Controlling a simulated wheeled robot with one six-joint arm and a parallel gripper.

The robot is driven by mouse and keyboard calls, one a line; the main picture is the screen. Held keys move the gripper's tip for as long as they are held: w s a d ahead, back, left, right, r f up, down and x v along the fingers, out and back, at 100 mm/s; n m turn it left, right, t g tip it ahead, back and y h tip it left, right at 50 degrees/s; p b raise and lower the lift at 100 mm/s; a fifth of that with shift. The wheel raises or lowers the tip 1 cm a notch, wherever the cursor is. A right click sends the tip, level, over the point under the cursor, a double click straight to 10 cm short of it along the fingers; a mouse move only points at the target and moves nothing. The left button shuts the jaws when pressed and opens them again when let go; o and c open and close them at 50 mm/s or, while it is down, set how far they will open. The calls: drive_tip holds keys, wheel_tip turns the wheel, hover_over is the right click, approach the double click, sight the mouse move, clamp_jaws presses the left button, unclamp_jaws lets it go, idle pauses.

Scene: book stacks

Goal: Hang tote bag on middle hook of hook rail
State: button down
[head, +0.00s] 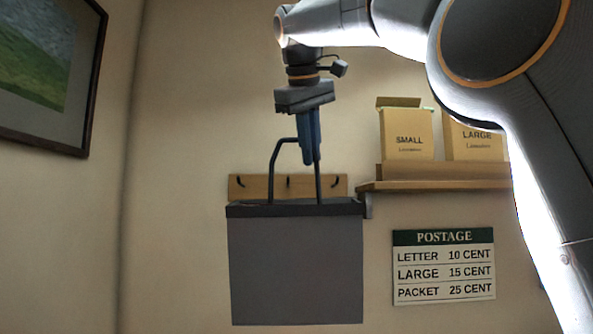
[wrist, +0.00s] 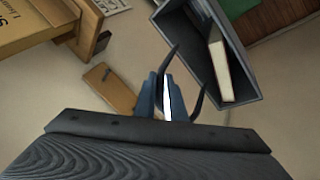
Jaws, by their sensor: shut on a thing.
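The tote bag (head: 296,270) is a grey, box-like bag with a dark rim and a dark, stiff handle loop. It hangs upright below my gripper (head: 310,150), whose blue fingers are shut on the handle's upper right part. The wooden hook rail (head: 263,187) is on the wall behind, with three dark hooks; the middle hook (head: 288,182) shows inside the handle's outline. The bag's top covers the rail's lower edge. In the wrist view the open bag (wrist: 247,92) is right of my gripper (wrist: 164,92), and the rail (wrist: 112,90) is left, apart from the fingers.
A wooden shelf (head: 440,186) right of the rail carries a SMALL box (head: 407,130) and a LARGE box (head: 473,140). A postage sign (head: 443,268) hangs below it. A framed picture (head: 85,135) is on the left wall. A pale-paged book-like thing (wrist: 220,70) is inside the bag.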

drive_tip(key=w+f+m+p, duration=0.1)
drive_tip(key=w+f+p, duration=0.1)
drive_tip(key=w+p, duration=0.2)
drive_tip(key=w+a+f+m+g+y+p, duration=0.1)
drive_tip(key=w+f+p, duration=0.2)
drive_tip(key=w, duration=0.6)
drive_tip(key=w+a+f+m+p, duration=0.1)
drive_tip(key=w+f+p, duration=0.1)
drive_tip(key=w+p, duration=0.4)
drive_tip(key=shift+w+f+y+p, duration=0.2)
drive_tip(key=shift+w+y+p, duration=0.1)
drive_tip(key=shift+p, duration=0.3)
idle(1.2)
idle(0.6)
